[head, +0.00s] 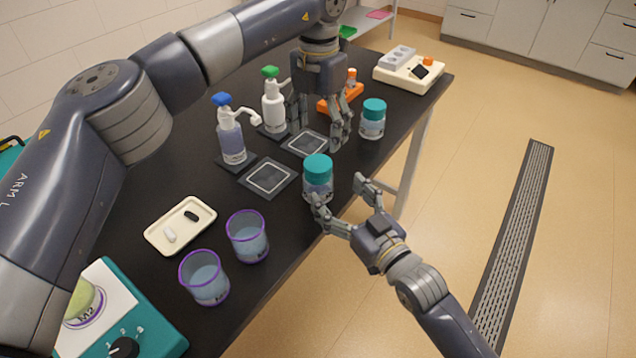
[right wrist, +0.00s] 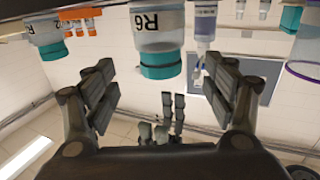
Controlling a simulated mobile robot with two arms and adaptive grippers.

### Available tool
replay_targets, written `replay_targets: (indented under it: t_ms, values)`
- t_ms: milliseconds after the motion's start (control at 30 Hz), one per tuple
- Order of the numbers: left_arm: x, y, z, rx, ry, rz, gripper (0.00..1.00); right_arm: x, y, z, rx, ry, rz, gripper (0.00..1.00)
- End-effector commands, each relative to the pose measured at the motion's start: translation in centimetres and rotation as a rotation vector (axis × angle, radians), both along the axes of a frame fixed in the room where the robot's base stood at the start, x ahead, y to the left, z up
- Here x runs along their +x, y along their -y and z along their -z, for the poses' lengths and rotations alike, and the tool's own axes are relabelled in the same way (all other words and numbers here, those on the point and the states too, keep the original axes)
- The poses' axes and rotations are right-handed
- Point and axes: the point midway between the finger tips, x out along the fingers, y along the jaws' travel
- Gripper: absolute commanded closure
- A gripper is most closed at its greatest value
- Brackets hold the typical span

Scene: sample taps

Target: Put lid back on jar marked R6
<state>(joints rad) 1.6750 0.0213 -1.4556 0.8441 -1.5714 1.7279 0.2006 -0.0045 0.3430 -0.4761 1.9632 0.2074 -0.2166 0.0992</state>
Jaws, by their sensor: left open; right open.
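The jar marked R6 (right wrist: 152,25) is clear with a white label, and a teal lid (right wrist: 160,65) sits on it; the right wrist view is upside down. In the head view, the jar with a teal lid (head: 318,168) nearest my right gripper (head: 341,200) appears to be this one, upright near the table's right edge. My right gripper is open and empty, its fingers pointing towards the jar, apart from it or nearly touching. My left gripper (head: 320,122) is open and empty, pointing down above a dark square mat (head: 306,144), beyond the jar.
A second teal-lidded jar (head: 373,120) stands farther back. Two purple-rimmed beakers (head: 247,240) (head: 205,280) and a cream tray (head: 180,240) are nearer. Another mat (head: 268,178) is empty.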

Motion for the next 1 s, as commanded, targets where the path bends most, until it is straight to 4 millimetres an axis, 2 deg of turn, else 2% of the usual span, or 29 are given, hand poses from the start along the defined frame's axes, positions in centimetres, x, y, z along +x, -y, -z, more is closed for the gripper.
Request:
replay_targets:
  t_ms: [200, 400, 600, 900, 933, 1000]
  values:
    - [0.0, 0.0, 0.0, -0.001, -0.001, 0.0, 0.3, 3.6, -2.2, -0.1, 0.0, 0.002, 0.0, 0.23]
    - [0.0, 0.0, 0.0, -0.001, -0.001, 0.0, 0.3, 6.1, -3.8, 0.0, 0.0, 0.0, -0.001, 0.23]
    - [0.0, 0.0, 0.0, -0.001, -0.001, 0.0, 0.3, 7.2, -4.5, 0.0, 0.001, 0.001, -0.001, 0.23]
    - [0.0, 0.0, 0.0, -0.001, -0.001, 0.0, 0.3, 7.3, -4.5, 0.0, 0.0, 0.0, -0.001, 0.23]
    - [0.0, 0.0, 0.0, -0.001, -0.001, 0.0, 0.3, 7.3, -4.5, 0.0, 0.0, 0.0, -0.001, 0.25]
    - [0.0, 0.0, 0.0, -0.001, -0.001, 0.0, 0.3, 7.3, -4.5, 0.0, 0.0, 0.0, -0.001, 0.41]
